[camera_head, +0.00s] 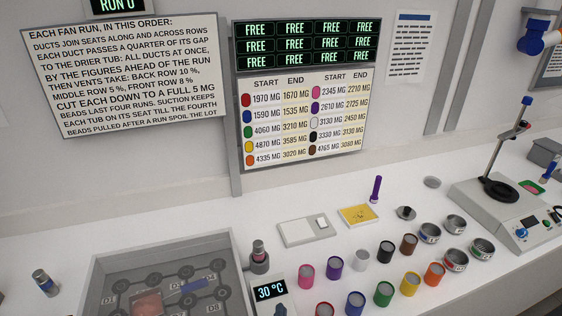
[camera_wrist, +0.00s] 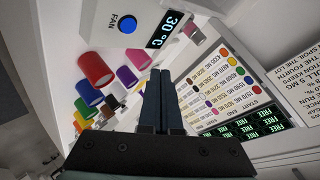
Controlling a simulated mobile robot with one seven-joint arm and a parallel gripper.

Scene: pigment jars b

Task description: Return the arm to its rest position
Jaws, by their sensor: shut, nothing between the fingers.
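My gripper (camera_wrist: 160,72) shows in the wrist view, its two dark fingers pressed together with nothing between them. It points up the tilted picture, with colored jars to its left and the wall board (camera_wrist: 222,88) to its right. It appears clear of the jars, though its height above the bench cannot be told. I do not make out my gripper in the head view.
In the head view, several jars, including a pink jar (camera_head: 306,275) and orange jar (camera_head: 433,273), stand on the white bench (camera_head: 180,228). A grey-walled drier box (camera_head: 238,262) is at lower left. Metal tins (camera_head: 456,259) and a stand (camera_head: 497,205) are at right.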

